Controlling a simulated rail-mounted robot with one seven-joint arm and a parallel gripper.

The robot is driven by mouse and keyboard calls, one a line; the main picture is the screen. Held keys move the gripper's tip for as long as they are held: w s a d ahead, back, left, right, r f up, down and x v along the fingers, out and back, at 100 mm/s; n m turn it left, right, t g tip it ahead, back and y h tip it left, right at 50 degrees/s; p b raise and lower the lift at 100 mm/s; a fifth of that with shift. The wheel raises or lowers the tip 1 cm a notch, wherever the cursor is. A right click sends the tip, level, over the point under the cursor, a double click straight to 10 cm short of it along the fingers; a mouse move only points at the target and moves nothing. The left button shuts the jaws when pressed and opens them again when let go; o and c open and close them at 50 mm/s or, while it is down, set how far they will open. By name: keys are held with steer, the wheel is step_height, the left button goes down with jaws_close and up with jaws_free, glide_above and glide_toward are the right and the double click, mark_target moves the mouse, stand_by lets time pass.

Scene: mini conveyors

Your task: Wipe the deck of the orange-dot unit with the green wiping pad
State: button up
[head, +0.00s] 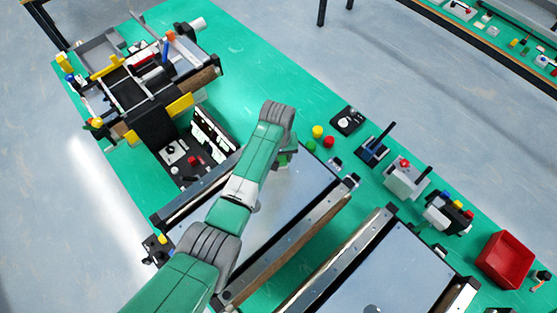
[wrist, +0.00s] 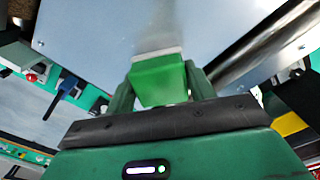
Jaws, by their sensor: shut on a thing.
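The green wiping pad (wrist: 160,84) is a green block with a pale strip along its far edge. My gripper (wrist: 163,76) is shut on it, one finger on each side. In the head view my gripper (head: 286,157) is over the far right part of a flat silver deck (head: 290,207), mostly hidden by my arm. The deck (wrist: 225,25) fills the upper middle of the wrist view, with a blurred grey streak beyond the pad. I cannot tell whether the pad touches it. No orange dot is clear on this unit.
A second silver deck (head: 385,270) lies to the right across a gap. Beyond the far end stand red and yellow buttons (head: 318,131), a blue-handled switch (head: 375,149) and a grey box (head: 406,179). A red bin (head: 505,260) is at right. A framed conveyor rig (head: 150,75) stands upper left.

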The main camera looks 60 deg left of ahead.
step_height(320, 180, up, 4)
steer(key=shift+f+p, duration=0.25)
steer(key=shift+p, duration=0.85)
steer(key=shift+r, duration=1.05)
